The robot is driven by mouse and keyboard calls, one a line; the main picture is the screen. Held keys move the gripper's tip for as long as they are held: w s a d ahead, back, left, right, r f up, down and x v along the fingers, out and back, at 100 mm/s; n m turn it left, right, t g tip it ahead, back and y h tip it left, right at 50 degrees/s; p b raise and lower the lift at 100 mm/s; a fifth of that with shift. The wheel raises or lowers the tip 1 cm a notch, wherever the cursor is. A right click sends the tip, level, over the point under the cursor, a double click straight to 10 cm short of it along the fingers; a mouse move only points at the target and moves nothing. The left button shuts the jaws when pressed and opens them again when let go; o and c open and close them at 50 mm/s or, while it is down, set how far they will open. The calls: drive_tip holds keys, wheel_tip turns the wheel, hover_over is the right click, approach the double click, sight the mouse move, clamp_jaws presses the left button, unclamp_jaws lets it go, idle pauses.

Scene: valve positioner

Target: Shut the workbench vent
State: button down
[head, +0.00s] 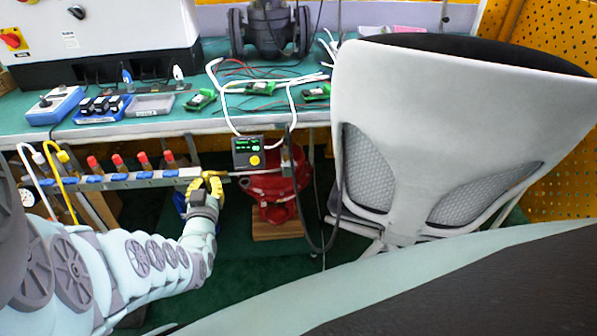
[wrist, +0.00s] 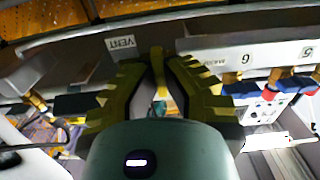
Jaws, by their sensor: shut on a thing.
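The workbench vent shows in the wrist view as a white VENT label (wrist: 121,43) on a grey rail, with a narrow yellow vent handle (wrist: 159,88) just right of and below it. My gripper (wrist: 159,68) has its yellow-and-black fingers on both sides of this handle and is shut on it. The handle points along the fingers, and its ends are partly hidden. In the head view my gripper (head: 211,184) is at the right end of the manifold rail (head: 125,181), below the bench front edge. The fingers hide the vent handle there.
Several red-capped fittings (head: 142,158) with blue handles line the rail to the left. A small display box (head: 247,153) and a red valve body (head: 274,190) are right of my gripper. A white-backed chair (head: 440,120) blocks the right side. Cables hang near the display box.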

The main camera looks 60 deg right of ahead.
drive_tip(key=shift+f, duration=0.15)
drive_tip(key=c, duration=1.1)
unclamp_jaws()
drive_tip(key=shift+o, duration=0.2)
drive_tip(key=shift+v, duration=1.3)
drive_tip(key=v, duration=0.9)
drive_tip(key=shift+a, duration=0.15)
